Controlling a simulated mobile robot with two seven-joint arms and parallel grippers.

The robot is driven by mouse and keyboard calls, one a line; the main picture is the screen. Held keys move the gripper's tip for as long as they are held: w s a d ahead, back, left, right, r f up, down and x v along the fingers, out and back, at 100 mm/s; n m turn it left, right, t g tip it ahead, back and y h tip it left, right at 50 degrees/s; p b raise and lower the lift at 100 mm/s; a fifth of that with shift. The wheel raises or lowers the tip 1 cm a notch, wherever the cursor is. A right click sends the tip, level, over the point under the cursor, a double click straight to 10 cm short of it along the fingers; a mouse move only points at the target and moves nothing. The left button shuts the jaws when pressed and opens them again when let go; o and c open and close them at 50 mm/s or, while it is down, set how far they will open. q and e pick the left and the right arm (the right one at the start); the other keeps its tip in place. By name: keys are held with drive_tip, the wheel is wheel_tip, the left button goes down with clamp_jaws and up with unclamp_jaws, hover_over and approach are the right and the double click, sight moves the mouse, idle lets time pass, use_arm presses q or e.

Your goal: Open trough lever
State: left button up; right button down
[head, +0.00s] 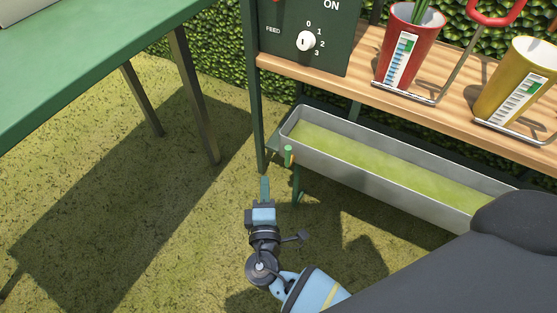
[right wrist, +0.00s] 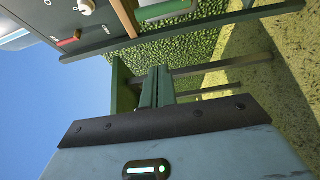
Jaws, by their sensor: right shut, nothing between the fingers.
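The long grey metal trough (head: 395,187), with yellow-green contents, sits low under the wooden shelf. A short green lever (head: 288,156) stands roughly upright at its left end. My right gripper (head: 265,182) is shut and empty, its green fingers pointing up the picture. In the head view it is a little left of and below the lever, with a visible gap. In the right wrist view the shut fingers (right wrist: 157,88) show in the middle, and I cannot make out the lever there. My left gripper is not in view.
A control panel (head: 290,30) with a FEED knob (head: 306,41) stands above the trough. A red cup (head: 408,45) and a yellow cup (head: 518,80) stand on the wooden shelf (head: 362,70). A green table (head: 100,60) is at the left. The grass between is clear.

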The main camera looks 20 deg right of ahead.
sight(290, 154)
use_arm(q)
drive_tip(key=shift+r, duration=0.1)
